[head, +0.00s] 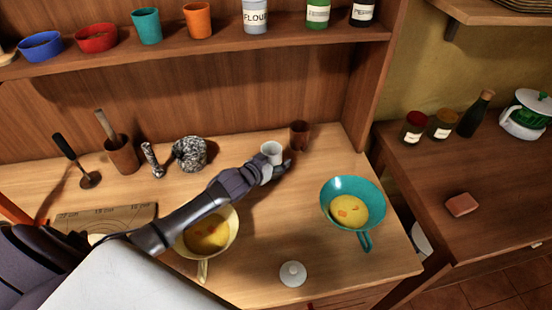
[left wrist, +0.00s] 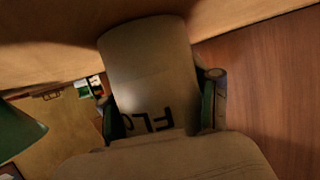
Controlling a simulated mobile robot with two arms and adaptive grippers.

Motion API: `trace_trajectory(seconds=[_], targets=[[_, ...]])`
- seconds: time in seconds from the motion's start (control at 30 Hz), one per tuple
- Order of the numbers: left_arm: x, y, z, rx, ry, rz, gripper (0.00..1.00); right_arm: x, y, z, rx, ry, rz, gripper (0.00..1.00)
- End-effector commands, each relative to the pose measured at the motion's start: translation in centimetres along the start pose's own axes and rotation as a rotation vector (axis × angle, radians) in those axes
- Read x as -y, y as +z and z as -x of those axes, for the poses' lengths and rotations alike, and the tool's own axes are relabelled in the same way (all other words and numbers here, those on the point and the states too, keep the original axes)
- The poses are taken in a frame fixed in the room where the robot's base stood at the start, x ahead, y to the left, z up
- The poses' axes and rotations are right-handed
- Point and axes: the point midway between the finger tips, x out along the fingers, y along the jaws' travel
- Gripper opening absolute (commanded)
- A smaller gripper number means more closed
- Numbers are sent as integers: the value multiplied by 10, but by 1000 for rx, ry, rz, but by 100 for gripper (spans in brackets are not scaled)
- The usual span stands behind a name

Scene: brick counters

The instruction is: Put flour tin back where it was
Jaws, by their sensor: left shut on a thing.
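My left gripper (head: 276,170) reaches over the back of the counter, shut on a pale tin (head: 271,149). In the left wrist view, the gripper (left wrist: 160,110) has a finger on each side of the tin (left wrist: 150,65), whose dark letters "FL" appear upside down. In the head view its top looks open, and its lower part is hidden by the gripper. Another pale tin labelled FLOUR (head: 255,17) stands on the shelf (head: 190,50) above. I cannot tell whether the held tin touches the counter. My right gripper is not in view.
A brown cup (head: 299,135) stands close beside the held tin. A teal pan (head: 366,187) stands to the right and a cream pan (head: 229,239) lies under my arm. A white lid (head: 293,273) lies at the front. A stone mortar (head: 190,153) stands left.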

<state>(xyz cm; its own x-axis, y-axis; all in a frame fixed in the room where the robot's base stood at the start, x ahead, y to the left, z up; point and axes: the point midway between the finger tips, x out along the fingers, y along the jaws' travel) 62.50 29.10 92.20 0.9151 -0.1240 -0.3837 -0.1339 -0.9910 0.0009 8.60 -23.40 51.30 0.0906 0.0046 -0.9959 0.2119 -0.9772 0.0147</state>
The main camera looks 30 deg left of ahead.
Motion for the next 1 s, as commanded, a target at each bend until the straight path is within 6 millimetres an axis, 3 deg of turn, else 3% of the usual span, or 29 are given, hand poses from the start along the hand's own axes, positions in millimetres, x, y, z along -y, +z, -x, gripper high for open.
trace_trajectory(seconds=[0.27, 0.3, 0.43, 0.83, 1.0], targets=[[0, 1, -1, -4, 1, 0, 11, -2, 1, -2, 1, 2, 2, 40], [0, 3, -1, -1, 0, 0, 63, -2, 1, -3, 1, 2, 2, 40], [0, 2, -1, -1, 0, 0, 84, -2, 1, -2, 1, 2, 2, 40], [0, -2, 1, -1, 0, -1, 86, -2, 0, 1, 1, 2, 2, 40], [-1, 2, 23, 0, 1, -1, 86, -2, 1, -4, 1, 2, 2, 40]])
